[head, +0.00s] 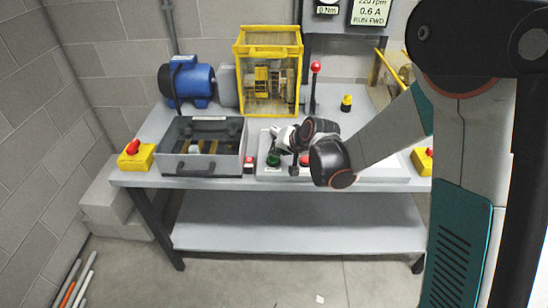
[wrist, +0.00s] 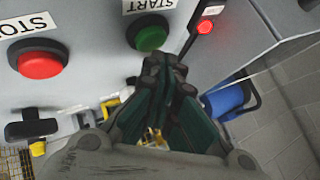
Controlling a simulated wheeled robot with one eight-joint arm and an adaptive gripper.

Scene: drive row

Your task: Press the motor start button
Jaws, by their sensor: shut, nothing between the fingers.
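The green start button (head: 273,159) sits on the grey control panel on the bench. In the wrist view the green button (wrist: 151,37) is at the top middle, by a label reading START. My gripper (wrist: 166,62) is shut and empty, its tips just below the button in that picture; I cannot tell whether they touch it. In the head view my gripper (head: 281,136) is over the panel, partly hidden by its wrist. The larger red stop button (wrist: 39,64) is left of the green one, by a partly cut-off label.
A lit red lamp (wrist: 206,27) is near the green button. A grey open box (head: 204,148), a blue motor (head: 188,82) and a yellow cage (head: 268,75) stand on the bench. A red-knobbed lever (head: 315,70) rises behind the panel. A yellow emergency-stop box (head: 136,155) is at the left.

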